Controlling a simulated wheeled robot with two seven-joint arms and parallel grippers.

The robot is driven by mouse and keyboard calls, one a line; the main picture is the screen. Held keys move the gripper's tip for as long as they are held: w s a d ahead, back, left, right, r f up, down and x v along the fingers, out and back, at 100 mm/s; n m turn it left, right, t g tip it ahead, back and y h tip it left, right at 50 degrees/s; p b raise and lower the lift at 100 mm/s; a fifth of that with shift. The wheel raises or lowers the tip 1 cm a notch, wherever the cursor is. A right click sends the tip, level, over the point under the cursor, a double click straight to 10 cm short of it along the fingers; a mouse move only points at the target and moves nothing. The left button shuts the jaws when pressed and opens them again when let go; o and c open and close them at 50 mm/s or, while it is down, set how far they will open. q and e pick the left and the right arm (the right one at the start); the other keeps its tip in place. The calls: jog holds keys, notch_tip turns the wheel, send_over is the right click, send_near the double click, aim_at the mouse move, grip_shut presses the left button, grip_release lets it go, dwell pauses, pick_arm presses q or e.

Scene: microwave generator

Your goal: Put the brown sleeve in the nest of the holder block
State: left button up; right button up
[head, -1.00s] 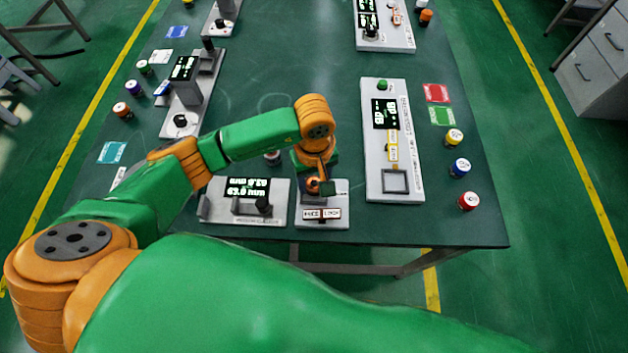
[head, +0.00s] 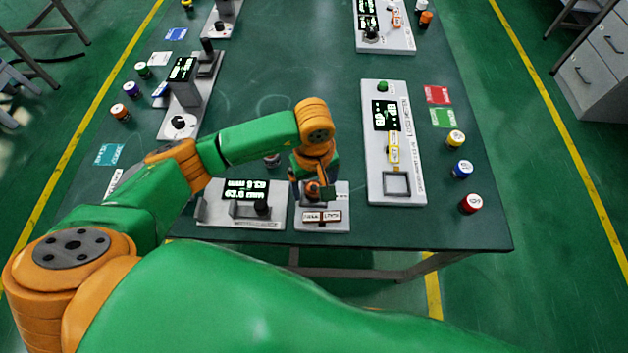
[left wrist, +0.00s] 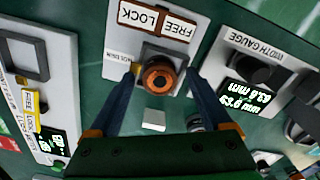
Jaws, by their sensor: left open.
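The brown sleeve (left wrist: 159,75) shows in the left wrist view as an orange-brown ring with a dark bore. It sits at the dark square nest of the holder block (left wrist: 118,50); how deep it sits cannot be told. The holder block also shows in the head view (head: 338,222), a light plate with FREE and LOCK labels near the table's front edge. My left gripper (left wrist: 161,72) is open, its fingers on either side of the sleeve with gaps visible. In the head view my left gripper (head: 314,190) points down over the holder block and hides most of the nest.
A width gauge (head: 240,205) stands close left of the holder block. A long light panel (head: 396,150) with a square frame lies to its right. Several coloured caps (head: 461,169) stand along the right edge. The table's middle back is clear.

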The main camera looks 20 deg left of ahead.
aim_at(314, 189)
pick_arm(q)
notch_tip(314, 189, up, 2)
jog(key=shift+p, duration=0.8)
notch_tip(314, 189, up, 11)
jog(key=b, duration=0.2)
jog(key=shift+r, duration=0.15)
